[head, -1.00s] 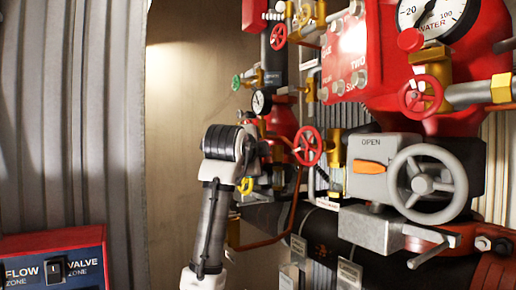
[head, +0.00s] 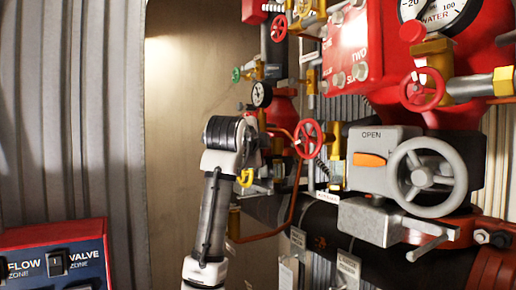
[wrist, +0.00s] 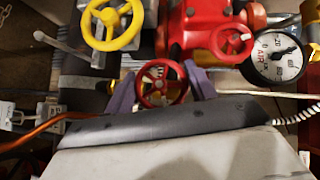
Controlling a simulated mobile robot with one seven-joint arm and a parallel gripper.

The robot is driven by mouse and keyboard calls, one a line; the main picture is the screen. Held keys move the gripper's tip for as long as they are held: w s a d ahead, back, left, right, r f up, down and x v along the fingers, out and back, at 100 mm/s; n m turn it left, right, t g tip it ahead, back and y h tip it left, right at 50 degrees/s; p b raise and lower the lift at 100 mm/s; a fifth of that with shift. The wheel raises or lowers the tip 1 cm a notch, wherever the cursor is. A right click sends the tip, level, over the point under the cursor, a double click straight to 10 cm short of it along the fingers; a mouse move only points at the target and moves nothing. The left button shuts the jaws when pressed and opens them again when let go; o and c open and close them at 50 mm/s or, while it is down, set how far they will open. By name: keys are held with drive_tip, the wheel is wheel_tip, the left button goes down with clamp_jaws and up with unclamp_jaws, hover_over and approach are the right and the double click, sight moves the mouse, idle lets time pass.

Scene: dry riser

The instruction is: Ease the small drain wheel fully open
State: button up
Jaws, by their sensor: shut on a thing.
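In the wrist view a small red wheel (wrist: 162,84) sits between the two purple-grey fingers of my gripper (wrist: 161,90). The fingers lie at its left and right sides, and my gripper is shut on it. The wheel's front edge is partly hidden by the dark gripper body. No label is readable on it. In the head view my arm reaches up at the centre-left, and its wrist hides the fingers and the held wheel.
A yellow wheel (wrist: 112,24) and another red wheel (wrist: 231,41) are close by, with an AIR gauge (wrist: 279,56) at right. In the head view a red wheel (head: 308,138) and a large grey handwheel (head: 426,177) stand right of my arm. A switch panel (head: 55,257) is lower left.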

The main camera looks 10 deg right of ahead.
drive_tip(key=shift+n+g, duration=1.7)
drive_tip(key=shift+g, duration=0.8)
drive_tip(key=o, duration=1)
drive_tip(key=b+v, duration=0.2)
drive_tip(key=v, duration=1.1)
drive_tip(key=shift+s+r+b, duration=0.3)
drive_tip(key=shift+r+b, duration=0.05)
